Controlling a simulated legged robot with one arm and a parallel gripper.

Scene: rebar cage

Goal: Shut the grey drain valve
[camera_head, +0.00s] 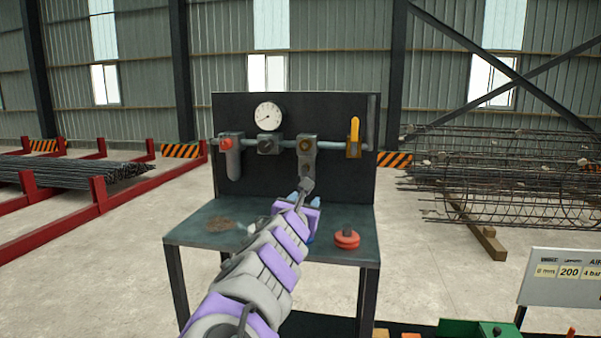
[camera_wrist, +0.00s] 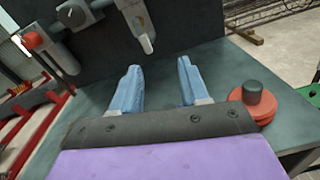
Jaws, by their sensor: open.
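The pipe run on the dark panel carries several fittings. A grey fitting (camera_head: 307,147) hangs down from it, right of the gauge. In the wrist view this fitting (camera_wrist: 135,17) ends in a small pale tip (camera_wrist: 147,45), which looks like the grey drain valve, though I cannot be certain. My gripper (camera_head: 304,199) is below that fitting, in front of the panel and above the bench. In the wrist view its two blue fingers (camera_wrist: 158,76) are spread with nothing between them. The pale tip lies just beyond the fingertips, apart from them. My arm hides part of the bench.
A yellow lever (camera_head: 354,131) stands upright at the pipe's right end. A grey bowl with a red knob (camera_head: 226,143) hangs at left. A round gauge (camera_head: 268,116) sits above. A red button-like disc (camera_head: 347,239) stands on the bench (camera_head: 190,237), right of my gripper.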

